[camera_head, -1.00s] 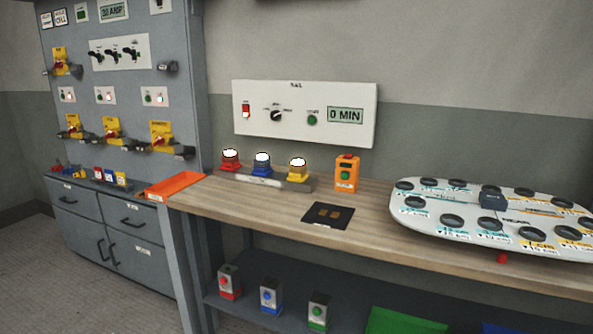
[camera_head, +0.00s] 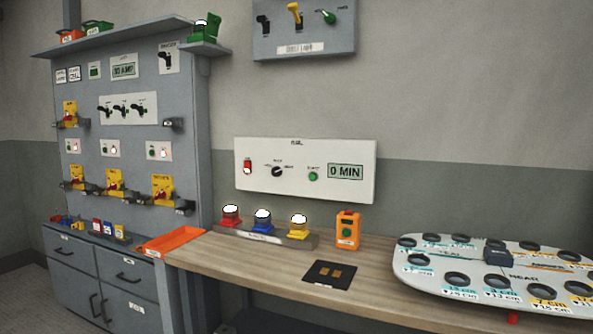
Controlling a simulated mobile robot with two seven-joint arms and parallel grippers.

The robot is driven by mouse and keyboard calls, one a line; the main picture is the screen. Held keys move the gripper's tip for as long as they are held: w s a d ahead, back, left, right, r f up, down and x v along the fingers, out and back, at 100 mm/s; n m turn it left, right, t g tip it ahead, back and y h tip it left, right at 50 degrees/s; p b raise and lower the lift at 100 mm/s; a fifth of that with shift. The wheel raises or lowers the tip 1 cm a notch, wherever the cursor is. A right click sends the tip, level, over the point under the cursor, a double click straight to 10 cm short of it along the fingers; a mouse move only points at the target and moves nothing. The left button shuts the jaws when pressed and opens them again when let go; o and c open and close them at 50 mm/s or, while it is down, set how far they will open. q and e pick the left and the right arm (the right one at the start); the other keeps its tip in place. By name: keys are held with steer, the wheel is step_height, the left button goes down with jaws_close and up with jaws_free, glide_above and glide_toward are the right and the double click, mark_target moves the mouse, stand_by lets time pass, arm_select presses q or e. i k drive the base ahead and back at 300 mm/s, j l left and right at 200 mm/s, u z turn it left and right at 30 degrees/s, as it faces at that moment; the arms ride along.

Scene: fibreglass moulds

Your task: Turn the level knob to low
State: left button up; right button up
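A black rotary knob (camera_head: 277,171) sits on the white wall panel (camera_head: 355,150) above the bench, with small labels around it that are too small to read surely. Its pointer seems tilted toward the upper right. A red lit switch (camera_head: 247,167) is to its left. A green button (camera_head: 313,176) and a display (camera_head: 345,171) reading "0 MIN" are to its right. Neither of my grippers shows in the head view.
The wooden bench (camera_head: 240,270) carries red, blue and yellow lamps, an orange box (camera_head: 347,230), a black pad (camera_head: 330,274), an orange tray (camera_head: 172,241) and a white board (camera_head: 440,284) with round holes. A grey cabinet with switches stands left. Another panel (camera_head: 303,28) hangs above.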

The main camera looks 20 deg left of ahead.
mark_target(276, 172)
steer(key=j+u, duration=0.2)
steer(key=u, duration=0.2)
steer(key=i+j+u, duration=0.1)
steer(key=u, duration=0.3)
steer(key=i+j+u, duration=0.25)
steer(key=j, duration=0.2)
steer(key=i+j+u, duration=0.2)
steer(key=i+j, duration=0.15)
